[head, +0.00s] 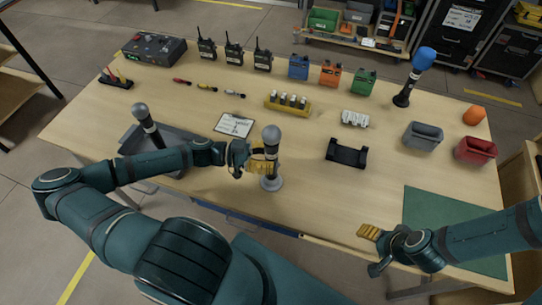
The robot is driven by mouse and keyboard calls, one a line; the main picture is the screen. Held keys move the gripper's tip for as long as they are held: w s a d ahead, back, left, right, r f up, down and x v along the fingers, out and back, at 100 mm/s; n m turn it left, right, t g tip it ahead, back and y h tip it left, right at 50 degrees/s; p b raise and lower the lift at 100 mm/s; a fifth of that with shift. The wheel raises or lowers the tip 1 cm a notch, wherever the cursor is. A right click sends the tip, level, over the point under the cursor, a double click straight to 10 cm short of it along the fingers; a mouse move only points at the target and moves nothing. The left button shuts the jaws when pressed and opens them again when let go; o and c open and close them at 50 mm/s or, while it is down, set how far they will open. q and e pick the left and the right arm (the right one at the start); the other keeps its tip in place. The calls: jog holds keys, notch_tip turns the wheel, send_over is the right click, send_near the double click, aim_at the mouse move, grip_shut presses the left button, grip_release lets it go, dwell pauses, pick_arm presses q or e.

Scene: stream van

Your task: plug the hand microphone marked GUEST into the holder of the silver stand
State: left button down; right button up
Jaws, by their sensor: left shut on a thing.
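A hand microphone (271,134) with a grey ball head and dark body stands upright in my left gripper (268,160). The gripper's yellow fingers are shut around its body. Directly below is the silver stand (271,184), with its round base on the table near the front edge. The fingers hide the stand's holder, so I cannot tell whether the microphone is in it or just above it. No GUEST marking is readable. My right gripper (370,232) is over the front edge at right, away from the microphone; its finger gap is not clear.
A second grey-headed microphone (141,113) leans over a grey tray (185,152) at left. A blue-headed microphone (424,58) stands at back right. A clipboard (234,125), a black cradle (346,153) and a yellow battery rack (275,103) lie nearby. The green mat (450,210) has free room.

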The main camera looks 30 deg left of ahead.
pick_arm(q)
jog(key=shift+s+f+b, duration=0.1)
jog(key=shift+f+b, duration=1.05)
jog(key=shift+f, duration=0.3)
pick_arm(e)
jog(key=shift+s+f, duration=0.1)
jog(key=shift+f, duration=1.05)
pick_arm(q)
jog(key=c, duration=0.6)
grip_release()
jog(key=shift+a, duration=0.1)
pick_arm(e)
jog(key=shift+s, duration=0.1)
pick_arm(q)
jog(key=shift+s+a, duration=0.1)
jog(key=shift+a, duration=0.1)
pick_arm(e)
jog(key=shift+f, duration=0.1)
pick_arm(q)
jog(key=v, duration=0.7)
jog(key=shift+s+a, duration=0.2)
jog(key=shift+r, duration=0.15)
pick_arm(e)
jog(key=shift+s, duration=0.1)
